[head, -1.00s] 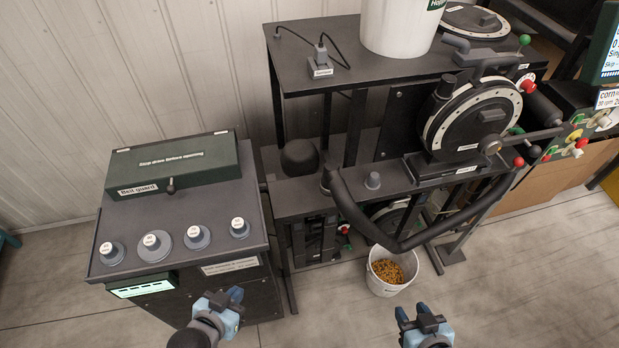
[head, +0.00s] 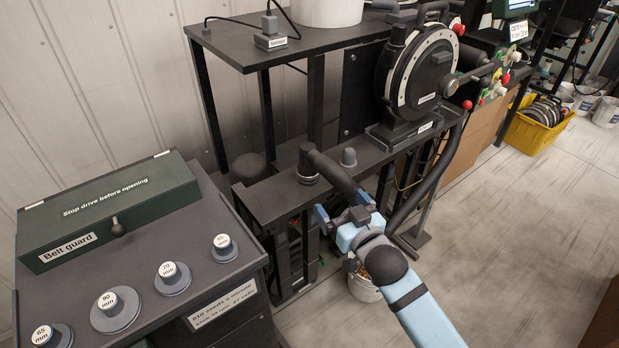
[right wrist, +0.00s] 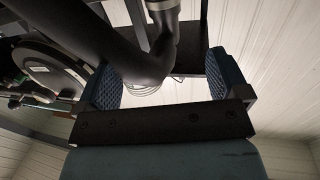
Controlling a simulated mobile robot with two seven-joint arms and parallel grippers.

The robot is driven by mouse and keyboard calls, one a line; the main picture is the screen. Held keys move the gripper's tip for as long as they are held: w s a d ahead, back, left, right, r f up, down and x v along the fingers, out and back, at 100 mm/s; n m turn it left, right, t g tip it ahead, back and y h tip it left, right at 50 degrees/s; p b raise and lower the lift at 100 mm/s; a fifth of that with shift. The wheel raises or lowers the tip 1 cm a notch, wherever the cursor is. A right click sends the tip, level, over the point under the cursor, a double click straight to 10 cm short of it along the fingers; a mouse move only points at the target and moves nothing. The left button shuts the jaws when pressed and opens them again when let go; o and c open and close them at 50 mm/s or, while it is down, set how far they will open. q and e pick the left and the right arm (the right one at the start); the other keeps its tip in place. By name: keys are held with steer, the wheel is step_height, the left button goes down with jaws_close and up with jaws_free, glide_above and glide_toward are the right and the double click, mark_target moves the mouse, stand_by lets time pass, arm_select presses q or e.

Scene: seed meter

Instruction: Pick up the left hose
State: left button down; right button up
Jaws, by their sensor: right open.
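The black hose (head: 332,172) rises to a grey fitting on the metering bench at its upper left end and sags in a bend behind my right gripper. Its other side climbs to the right towards the round seed meter (head: 422,70). My right gripper (head: 343,206) is open at the bend, with its fingers on either side of the hose. In the right wrist view the hose (right wrist: 150,62) passes between the finger pads, nearer the left pad. The gripper hides part of the hose, and I cannot tell whether they touch. My left gripper is out of view.
A white bucket (head: 362,288) stands on the floor below my right gripper. A dark cabinet with a green belt guard (head: 110,210) and several knobs is at the left. A yellow crate (head: 536,128) is at the back right.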

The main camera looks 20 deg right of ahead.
mark_target(312, 168)
steer(key=w, duration=0.3)
steer(key=w+a, duration=0.1)
steer(key=w, duration=0.3)
steer(key=shift+w+a, duration=0.15)
steer(key=shift+a, duration=0.05)
steer(key=shift+w+a+r, duration=0.1)
steer(key=shift+w+a, duration=0.15)
steer(key=shift+w, duration=0.75)
steer(key=shift+w+a+r, duration=0.15)
steer(key=shift+w+a, duration=0.05)
steer(key=shift+w, duration=0.85)
steer(key=shift+w+a+r, duration=0.1)
steer(key=shift+w+a, duration=0.15)
steer(key=shift+w, duration=0.75)
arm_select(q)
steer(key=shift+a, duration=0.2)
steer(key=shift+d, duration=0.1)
arm_select(e)
steer(key=c, duration=1.1)
steer(key=shift+r, duration=0.1)
